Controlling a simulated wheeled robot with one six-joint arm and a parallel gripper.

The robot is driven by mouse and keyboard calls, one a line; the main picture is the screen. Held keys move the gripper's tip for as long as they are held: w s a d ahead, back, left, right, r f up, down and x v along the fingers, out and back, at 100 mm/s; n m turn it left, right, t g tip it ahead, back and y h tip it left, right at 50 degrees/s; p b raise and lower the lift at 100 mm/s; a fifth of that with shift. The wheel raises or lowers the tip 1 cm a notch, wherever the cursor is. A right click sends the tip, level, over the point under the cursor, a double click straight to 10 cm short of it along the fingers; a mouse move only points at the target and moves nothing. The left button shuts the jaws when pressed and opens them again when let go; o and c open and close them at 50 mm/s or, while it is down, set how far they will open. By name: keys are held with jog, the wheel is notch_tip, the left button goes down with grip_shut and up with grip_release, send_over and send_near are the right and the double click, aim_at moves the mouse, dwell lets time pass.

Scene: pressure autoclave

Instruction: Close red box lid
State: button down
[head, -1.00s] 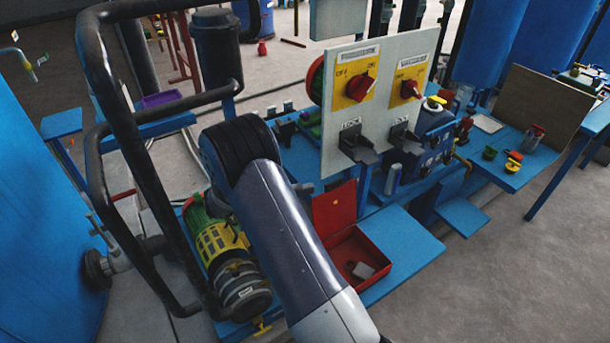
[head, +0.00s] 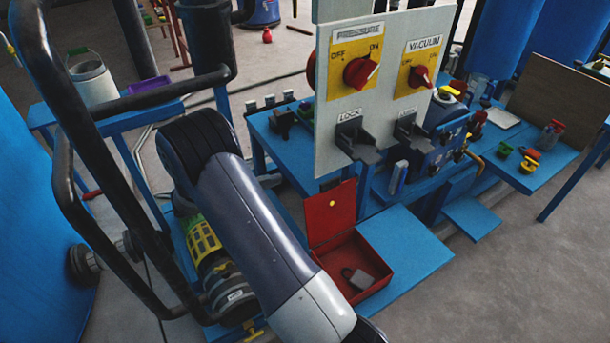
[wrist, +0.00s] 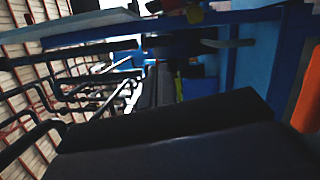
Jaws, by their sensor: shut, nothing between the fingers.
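The red box (head: 378,290) stands on a blue shelf beside the white control panel in the head view. Its lid (head: 331,214) is open and stands up along the back-left edge, leaning back a little. A grey padlock-like item (head: 359,279) lies inside the box. My arm crosses the head view to the left of the box and runs out at the bottom edge. My gripper's fingers cannot be made out in either view. The box and lid cannot be made out in the dark wrist view.
The white panel (head: 388,105) with red pressure and vacuum knobs rises close behind the lid. Bare blue shelf (head: 410,255) lies right of the box. A black tubular handle (head: 75,120) and a yellow-and-black motor-like unit (head: 205,240) stand on the left. Open floor lies at lower right.

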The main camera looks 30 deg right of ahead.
jog(key=s+d+r+p, duration=0.1)
jog(key=s+d+p, duration=0.1)
jog(key=s+d, duration=0.4)
jog(key=x, duration=0.3)
jog(key=shift+d, duration=0.15)
jog(key=shift+d, duration=0.1)
dwell(0.3)
